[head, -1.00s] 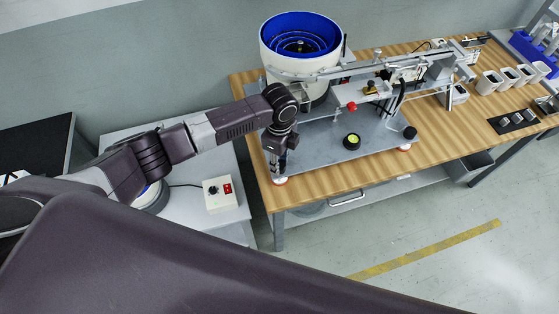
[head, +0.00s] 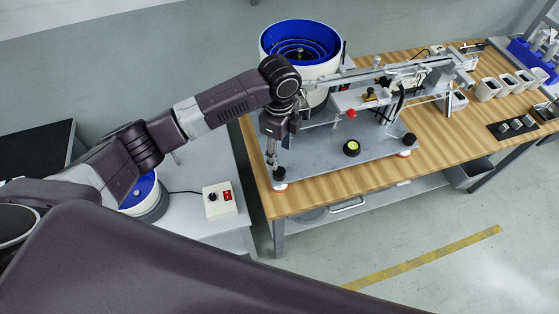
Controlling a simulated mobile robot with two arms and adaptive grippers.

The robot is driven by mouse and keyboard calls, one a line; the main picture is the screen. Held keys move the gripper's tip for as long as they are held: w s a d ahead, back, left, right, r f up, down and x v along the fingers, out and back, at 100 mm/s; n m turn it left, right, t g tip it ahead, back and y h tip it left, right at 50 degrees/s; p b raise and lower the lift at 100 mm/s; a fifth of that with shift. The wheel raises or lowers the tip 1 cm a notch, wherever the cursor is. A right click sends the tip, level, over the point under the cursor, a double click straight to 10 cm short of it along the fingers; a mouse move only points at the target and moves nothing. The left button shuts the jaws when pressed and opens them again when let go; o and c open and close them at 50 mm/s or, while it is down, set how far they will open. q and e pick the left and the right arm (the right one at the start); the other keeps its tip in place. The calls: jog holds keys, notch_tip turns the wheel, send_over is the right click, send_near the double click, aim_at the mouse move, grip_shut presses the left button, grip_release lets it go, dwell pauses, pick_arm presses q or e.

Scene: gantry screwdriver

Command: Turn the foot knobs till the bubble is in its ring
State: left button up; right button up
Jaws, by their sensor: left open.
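The round bubble level (head: 351,148), black with a yellow-green face, sits on the grey base plate (head: 330,160) of the gantry rig. The bubble and its ring are too small to make out. A black foot knob (head: 279,173) is at the plate's front left corner, above a pale foot. Another black foot knob (head: 409,139) is at the front right corner. My left gripper (head: 272,160) points down, open, just above and slightly left of the front left knob. It looks clear of the knob, though the gap is hard to judge. My right gripper is not in view.
A white feeder with a blue bowl (head: 300,40) stands behind my left arm. The gantry rail and red knob (head: 351,113) rise over the plate. White bins (head: 487,89) and a black tray (head: 513,126) are at right. A switch box (head: 220,200) is on the left table.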

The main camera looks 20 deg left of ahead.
pick_arm(q)
jog(key=shift+r, duration=1.25)
